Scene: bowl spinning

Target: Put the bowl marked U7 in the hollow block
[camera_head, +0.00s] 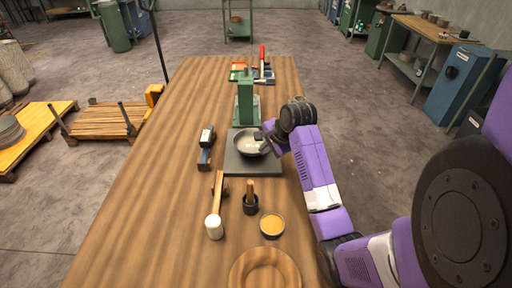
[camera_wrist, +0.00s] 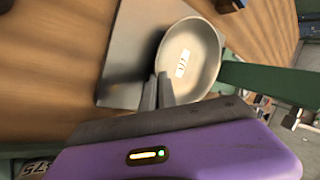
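The grey bowl (camera_head: 247,147) is over the dark square plate in the middle of the table. In the wrist view the bowl (camera_wrist: 205,55) shows its hollow and a white label whose mark looks like U7. My gripper (camera_head: 259,137) reaches in from the right at the bowl's rim. In the wrist view my gripper (camera_wrist: 158,92) has one finger inside the bowl and one outside, close together on the rim. I cannot tell whether the bowl touches the plate. The hollow block (camera_head: 240,270), a round wooden piece with a hollow, lies at the near edge of the picture.
The square plate (camera_head: 238,166) has a green stand (camera_head: 246,103) behind it. The table's left side is clear.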

